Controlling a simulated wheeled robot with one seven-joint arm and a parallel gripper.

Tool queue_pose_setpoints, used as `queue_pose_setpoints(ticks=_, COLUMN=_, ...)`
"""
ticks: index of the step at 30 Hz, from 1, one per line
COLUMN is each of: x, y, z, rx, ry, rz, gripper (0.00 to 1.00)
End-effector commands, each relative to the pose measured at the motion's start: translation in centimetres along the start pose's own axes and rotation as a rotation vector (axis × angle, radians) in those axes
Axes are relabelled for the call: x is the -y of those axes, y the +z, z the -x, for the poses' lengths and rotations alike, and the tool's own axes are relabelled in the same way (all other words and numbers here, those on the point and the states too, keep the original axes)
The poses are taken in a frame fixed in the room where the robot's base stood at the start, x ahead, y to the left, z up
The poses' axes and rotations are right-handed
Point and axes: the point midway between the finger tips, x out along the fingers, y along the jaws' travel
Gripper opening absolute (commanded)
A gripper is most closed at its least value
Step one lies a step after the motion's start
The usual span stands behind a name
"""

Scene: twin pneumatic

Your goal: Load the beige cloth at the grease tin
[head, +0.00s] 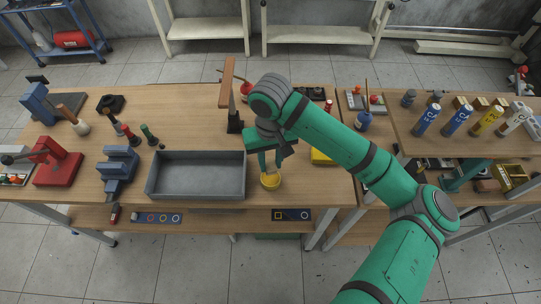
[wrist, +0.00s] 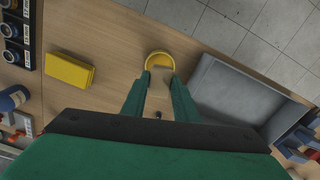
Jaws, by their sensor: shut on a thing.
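The grease tin, a round yellow open tin (head: 270,182), stands on the wooden bench right of the grey tray. In the wrist view the tin (wrist: 160,54) lies just beyond my fingertips. My gripper (head: 269,168) points down at the tin, with its fingertips over or at its rim; I cannot tell whether they touch. In the wrist view my gripper (wrist: 159,80) is closed on a small beige patch, which looks like the beige cloth (wrist: 159,85). The cloth blends with the bench top, and its lower part is hard to make out.
A grey open tray (head: 196,177) stands close left of the tin. A yellow block (wrist: 68,70) lies on the other side. A tall brown-topped stand (head: 229,95) is behind my gripper. A blue vise (head: 118,168) and red press (head: 57,162) are further left. The front bench edge is near.

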Motion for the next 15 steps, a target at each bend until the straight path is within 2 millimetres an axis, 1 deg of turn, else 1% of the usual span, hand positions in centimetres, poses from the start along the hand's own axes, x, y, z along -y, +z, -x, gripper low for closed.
queue_pose_setpoints(ticks=3, x=-0.1, y=0.0, z=-1.2, rx=0.001, ry=0.001, rz=-0.001, gripper=0.09)
queue_pose_setpoints(ticks=9, x=-0.1, y=0.0, z=-3.1, rx=0.0, ry=0.001, rz=-0.001, gripper=0.09)
queue_pose_setpoints(ticks=15, x=0.0, y=0.0, z=-4.3, rx=0.0, ry=0.0, rz=0.0, gripper=0.09)
